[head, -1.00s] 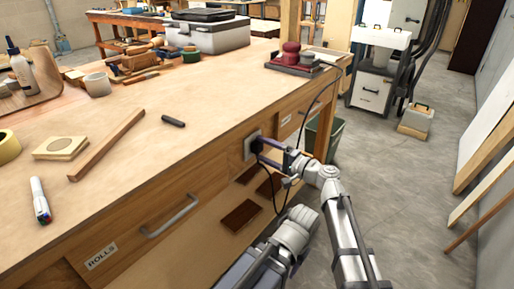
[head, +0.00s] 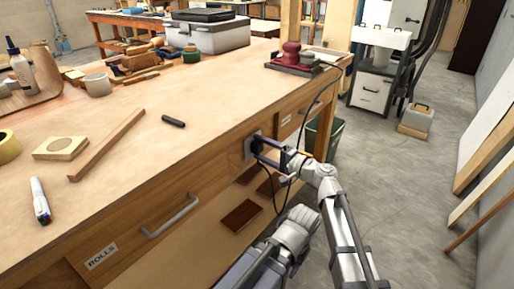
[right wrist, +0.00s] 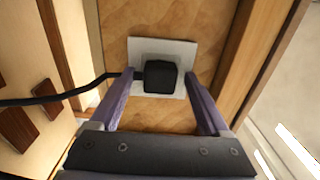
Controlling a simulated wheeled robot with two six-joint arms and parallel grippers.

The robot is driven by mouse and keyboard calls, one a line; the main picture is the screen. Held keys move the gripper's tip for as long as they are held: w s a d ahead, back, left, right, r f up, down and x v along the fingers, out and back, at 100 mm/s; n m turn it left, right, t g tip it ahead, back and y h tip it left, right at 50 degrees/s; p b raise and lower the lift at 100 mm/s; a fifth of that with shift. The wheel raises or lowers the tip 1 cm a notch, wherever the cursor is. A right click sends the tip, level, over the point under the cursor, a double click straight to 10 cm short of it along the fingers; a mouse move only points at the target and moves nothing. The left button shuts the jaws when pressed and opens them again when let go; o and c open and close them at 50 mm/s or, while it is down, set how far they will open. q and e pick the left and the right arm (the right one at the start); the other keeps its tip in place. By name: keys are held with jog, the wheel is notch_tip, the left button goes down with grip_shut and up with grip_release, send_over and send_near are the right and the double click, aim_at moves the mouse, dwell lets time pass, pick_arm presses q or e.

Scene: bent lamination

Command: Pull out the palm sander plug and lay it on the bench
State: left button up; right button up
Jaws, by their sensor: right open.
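The black plug (right wrist: 160,82) sits in a light socket plate (right wrist: 178,50) on the wooden front of the bench. Its black cord (right wrist: 55,97) runs off to the left in the right wrist view. My right gripper (right wrist: 158,90) is open, with one purple finger on each side of the plug and a gap on both sides. In the head view the right gripper (head: 268,150) is at the socket plate (head: 249,148), and its fingers partly hide the plug. The red palm sander (head: 290,54) stands on the far right corner of the bench (head: 215,95).
The bench top has a wide bare area in the middle. A wooden strip (head: 107,145), a dark small bar (head: 173,121) and a marker (head: 40,201) lie on it. A drawer handle (head: 170,217) sticks out of the bench front, left of the socket. A green bin (head: 325,138) stands beyond.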

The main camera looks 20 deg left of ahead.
dwell(0.3)
grip_shut()
dwell(0.5)
jog(key=shift+d, duration=0.15)
dwell(0.3)
jog(key=shift+v, duration=2.9)
notch_tip(320, 180, up, 52)
jog(key=p, duration=5.2)
jog(key=shift+w, duration=0.1)
